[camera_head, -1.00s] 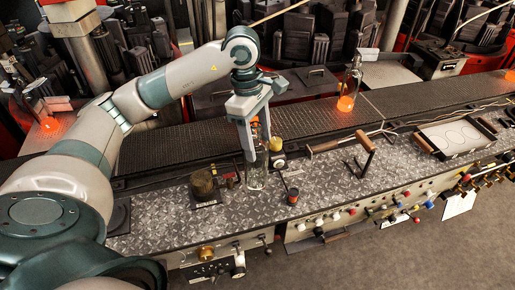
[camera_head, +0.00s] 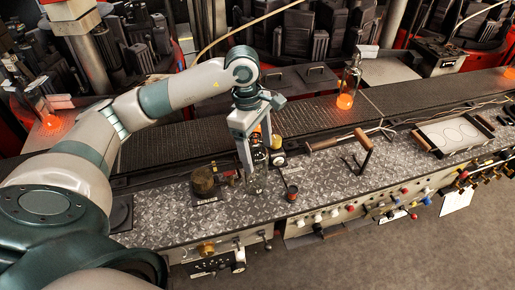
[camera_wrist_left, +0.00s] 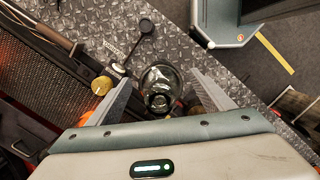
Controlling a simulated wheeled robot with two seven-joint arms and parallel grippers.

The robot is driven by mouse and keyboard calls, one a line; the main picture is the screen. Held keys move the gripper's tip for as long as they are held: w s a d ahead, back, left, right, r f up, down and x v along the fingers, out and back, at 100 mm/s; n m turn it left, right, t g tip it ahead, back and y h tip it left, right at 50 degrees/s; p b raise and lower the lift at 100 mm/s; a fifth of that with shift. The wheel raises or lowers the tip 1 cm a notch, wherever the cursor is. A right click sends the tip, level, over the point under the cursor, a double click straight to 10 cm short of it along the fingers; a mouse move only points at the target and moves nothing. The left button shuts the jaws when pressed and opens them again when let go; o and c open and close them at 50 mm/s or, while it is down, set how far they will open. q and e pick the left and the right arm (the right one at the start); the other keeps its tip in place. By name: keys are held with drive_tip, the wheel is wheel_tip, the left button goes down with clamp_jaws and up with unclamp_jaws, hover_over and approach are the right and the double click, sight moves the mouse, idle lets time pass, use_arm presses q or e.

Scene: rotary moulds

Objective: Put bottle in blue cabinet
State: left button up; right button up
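A clear glass bottle (camera_wrist_left: 158,88) stands upright on the patterned metal counter. The left wrist view looks down on its neck and shoulders. In the head view the bottle (camera_head: 257,184) is largely hidden by my left gripper (camera_head: 254,180). The fingers of my left gripper (camera_wrist_left: 160,98) are apart, one on each side of the bottle, with visible gaps between them and the glass. My right gripper is not in view. I see no cabinet that I can identify as the blue one.
Close by stand a dark round pot (camera_head: 203,181), a small dark cup with a red rim (camera_head: 292,193) and a brass knob (camera_head: 277,142). A wooden-handled tool (camera_head: 364,140) lies to the right. A bottle with a glowing base (camera_head: 345,101) stands on the conveyor behind.

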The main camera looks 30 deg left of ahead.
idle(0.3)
use_arm(q)
drive_tip(key=shift+r, duration=0.15)
drive_tip(key=shift+a+r, duration=0.1)
drive_tip(key=shift+r, duration=0.35)
drive_tip(key=r+b, duration=0.1)
drive_tip(key=r, duration=0.2)
drive_tip(key=a+r+b, duration=0.1)
drive_tip(key=r+b, duration=0.1)
drive_tip(key=r, duration=0.1)
drive_tip(key=r+b, duration=0.1)
drive_tip(key=r, duration=0.2)
drive_tip(key=shift+a+r, duration=0.2)
drive_tip(key=shift+s+a+r+b, duration=0.15)
drive_tip(key=shift+r+b, duration=0.15)
drive_tip(key=shift+r, duration=0.45)
drive_tip(key=shift+o, duration=0.4)
drive_tip(key=shift+a, duration=0.1)
